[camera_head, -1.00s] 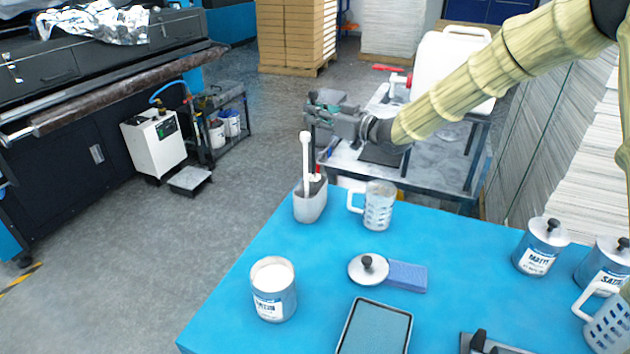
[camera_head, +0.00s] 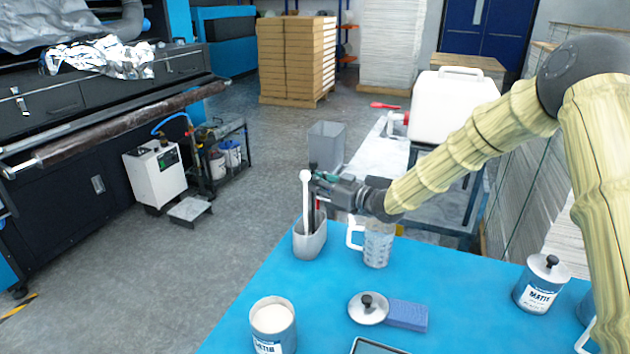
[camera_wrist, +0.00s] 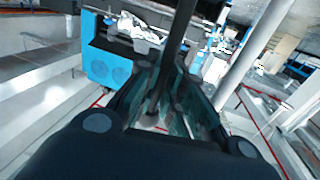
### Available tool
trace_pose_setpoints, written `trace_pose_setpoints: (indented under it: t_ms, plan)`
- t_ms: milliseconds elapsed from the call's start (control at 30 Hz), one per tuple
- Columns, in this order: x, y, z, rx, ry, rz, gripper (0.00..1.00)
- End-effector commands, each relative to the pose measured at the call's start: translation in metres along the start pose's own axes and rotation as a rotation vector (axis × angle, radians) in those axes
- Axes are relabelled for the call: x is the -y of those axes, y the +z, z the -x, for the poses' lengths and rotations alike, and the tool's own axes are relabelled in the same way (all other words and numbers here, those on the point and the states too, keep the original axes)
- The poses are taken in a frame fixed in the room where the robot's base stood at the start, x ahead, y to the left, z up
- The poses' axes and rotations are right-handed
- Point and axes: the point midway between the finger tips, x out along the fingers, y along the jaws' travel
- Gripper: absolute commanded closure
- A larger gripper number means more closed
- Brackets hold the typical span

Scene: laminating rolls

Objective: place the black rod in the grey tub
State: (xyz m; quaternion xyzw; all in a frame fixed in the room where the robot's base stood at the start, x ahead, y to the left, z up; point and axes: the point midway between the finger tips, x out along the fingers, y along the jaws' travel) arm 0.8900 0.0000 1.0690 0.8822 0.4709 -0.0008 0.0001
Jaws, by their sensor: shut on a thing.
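The black rod (camera_head: 313,200) is upright in my gripper (camera_head: 318,183), which is shut on it. The wrist view also shows the dark rod (camera_wrist: 178,45) running up between the fingers (camera_wrist: 165,110). The grey tub (camera_head: 309,243) stands on the blue table's far left corner, directly below my gripper. The rod's lower part reaches down to the tub's mouth; its lower end is hidden, and I cannot tell how deep it sits. A white round-headed stick (camera_head: 305,195) and a red item (camera_head: 318,207) also stand up from the tub.
A white-filled can (camera_head: 273,325), a lid (camera_head: 368,308), a blue sponge (camera_head: 407,315) and a lidded can (camera_head: 542,284) are nearer. A separate grey bin (camera_head: 327,143) stands behind my gripper.

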Motion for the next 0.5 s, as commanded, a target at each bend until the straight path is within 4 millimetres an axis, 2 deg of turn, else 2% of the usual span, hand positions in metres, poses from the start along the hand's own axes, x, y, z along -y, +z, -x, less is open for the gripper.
trace_pose_setpoints:
  t_ms: [267, 300, 400, 500]
  plan:
    - [0.0001, 0.0038, -0.0002, 0.0, 0.0, 0.0, 1.0]
    - [0.0001, 0.0034, -0.0001, 0.0, 0.0, 0.0, 0.86]
    - [0.0001, 0.0031, 0.0, 0.001, 0.0, 0.0, 0.69]
    - [0.0, 0.003, 0.0, 0.001, 0.0, 0.0, 0.69]
